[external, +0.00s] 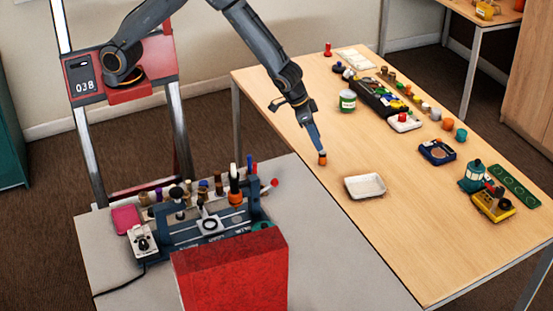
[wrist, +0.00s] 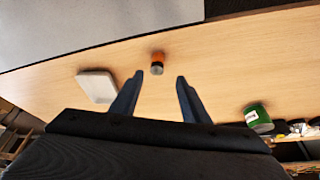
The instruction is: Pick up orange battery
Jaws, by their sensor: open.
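The orange battery (external: 322,159) is a small cylinder, orange with a dark band, on the wooden table left of the white tray. In the wrist view the orange battery (wrist: 157,62) stands beyond the fingertips, roughly centred between them. My gripper (external: 319,143) hangs above and beside it in the external view, its fingers pointing down close to the battery. In the wrist view my gripper (wrist: 160,76) has its two fingers spread apart with nothing between them. From the external view I cannot tell whether a finger touches the battery.
A white tray (external: 365,187) lies right of the battery. A green-labelled can (external: 347,100) stands behind it, before a black organiser (external: 382,100) of small items. The grey bench (external: 340,270) with a red box (external: 232,270) adjoins in front. Bare wood surrounds the battery.

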